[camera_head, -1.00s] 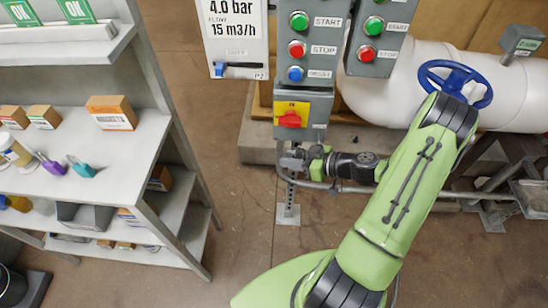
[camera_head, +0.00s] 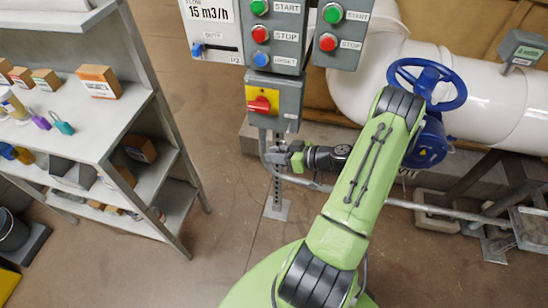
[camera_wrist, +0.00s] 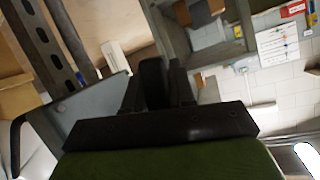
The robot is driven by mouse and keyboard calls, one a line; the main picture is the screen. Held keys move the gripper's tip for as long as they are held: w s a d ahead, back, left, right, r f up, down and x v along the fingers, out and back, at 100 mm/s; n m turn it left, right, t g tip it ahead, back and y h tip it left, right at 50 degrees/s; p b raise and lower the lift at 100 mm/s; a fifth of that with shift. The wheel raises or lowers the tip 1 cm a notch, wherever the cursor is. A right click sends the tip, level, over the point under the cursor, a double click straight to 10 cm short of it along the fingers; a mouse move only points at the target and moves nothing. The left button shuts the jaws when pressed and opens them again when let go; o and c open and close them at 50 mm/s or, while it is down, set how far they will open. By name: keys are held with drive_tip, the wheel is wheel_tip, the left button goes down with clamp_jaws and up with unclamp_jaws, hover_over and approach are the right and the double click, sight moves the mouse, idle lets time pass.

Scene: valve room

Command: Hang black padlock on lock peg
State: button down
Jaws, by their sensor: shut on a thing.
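My gripper (camera_head: 279,158) is just below the grey switch box, by the metal post. In the wrist view, my gripper (camera_wrist: 155,85) is shut on a dark block between its fingers. This appears to be the black padlock (camera_wrist: 153,78); its shackle cannot be made out. In the head view the padlock is too small and dark to tell from the gripper. The switch box (camera_head: 290,95) carries a yellow plate with a red rotary handle (camera_head: 262,101) above the gripper. I cannot make out the lock peg in either view.
A shelf (camera_head: 105,140) at left holds cartons, a purple padlock (camera_head: 40,119) and a teal padlock (camera_head: 63,125). Button boxes (camera_head: 275,40) are above the switch box. A blue valve wheel (camera_head: 428,82) on a white pipe is close to my arm. The floor between shelf and post is clear.

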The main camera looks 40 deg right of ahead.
drive_tip(key=shift+w+d+f, duration=0.15)
drive_tip(key=shift+w+d, duration=0.8)
drive_tip(key=shift+d, duration=0.25)
drive_tip(key=shift+w+d+b, duration=0.2)
drive_tip(key=shift+d+b, duration=0.05)
drive_tip(key=shift+b, duration=0.15)
drive_tip(key=shift+f+b, duration=0.1)
drive_tip(key=shift+b, duration=0.25)
drive_tip(key=shift+w+d+b, duration=0.4)
drive_tip(key=shift+w+d, duration=0.1)
drive_tip(key=shift+d, duration=0.15)
drive_tip(key=shift+d, duration=0.1)
drive_tip(key=shift+w+d+b, duration=0.45)
drive_tip(key=shift+w+d, duration=0.05)
